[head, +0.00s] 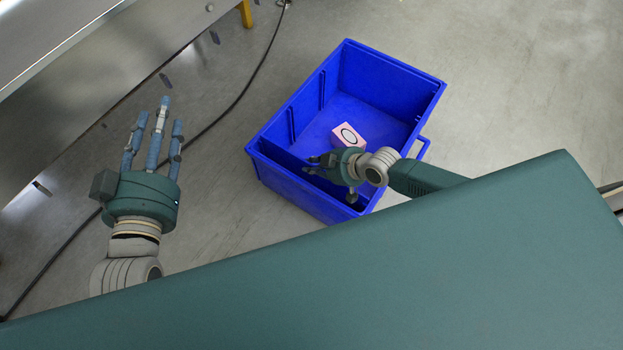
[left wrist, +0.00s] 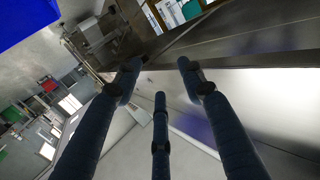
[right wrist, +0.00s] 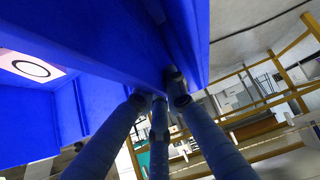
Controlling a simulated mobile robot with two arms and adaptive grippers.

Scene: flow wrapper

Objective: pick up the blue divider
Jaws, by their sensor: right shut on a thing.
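The blue divider (right wrist: 95,28) is a flat blue panel, close up in the right wrist view. In the head view it is hard to tell from the blue crate (head: 400,72) of the same colour. My right gripper (head: 313,163) reaches into the near end of the crate. Its fingers (right wrist: 158,92) are shut on the divider's edge; the exact contact is partly hidden. My left gripper (head: 156,118) is empty and open, apart from the crate at the left. Its spread fingers also show in the left wrist view (left wrist: 158,78).
A pink and white box with a black ring (head: 348,136) lies in the crate, close to my right gripper. A black cable (head: 238,98) runs across the grey floor left of the crate. A metal machine (head: 70,60) stands at the upper left.

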